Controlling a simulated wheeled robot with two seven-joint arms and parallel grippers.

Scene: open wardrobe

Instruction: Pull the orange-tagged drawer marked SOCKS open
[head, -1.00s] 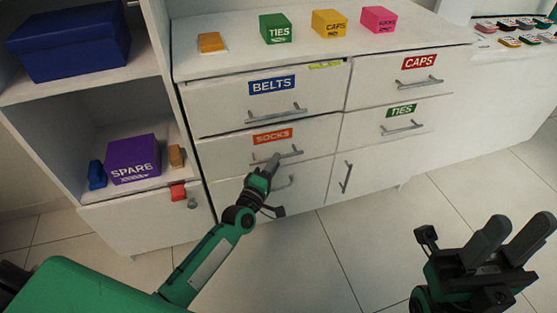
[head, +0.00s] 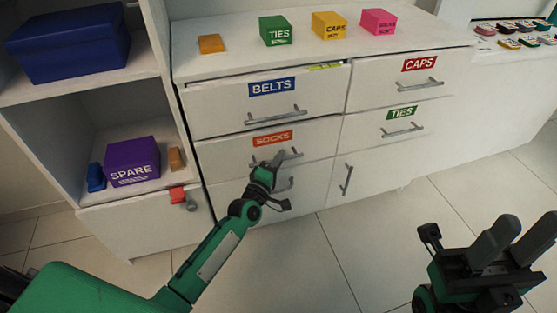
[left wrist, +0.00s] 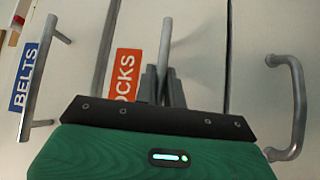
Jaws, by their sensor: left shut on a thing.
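The SOCKS drawer (head: 222,152) is in the left column of the white chest, below the BELTS drawer, with an orange SOCKS tag (head: 272,138). Its front looks about flush with its neighbours. My left gripper (head: 272,163) is at its bar handle (head: 292,155). In the left wrist view the fingers (left wrist: 162,85) are shut on the handle (left wrist: 166,40), beside the partly hidden orange tag (left wrist: 125,72). My right gripper (head: 508,243) is held out over the floor at the lower right, its two fingers apart and nothing between them.
The BELTS drawer (head: 225,107) is just above, its handle (left wrist: 45,75) close in the wrist view. Another handle (left wrist: 292,105) lies on the other side. The CAPS (head: 440,70) and TIES (head: 375,129) drawers are to the right. Tiled floor (head: 330,250) in front is clear.

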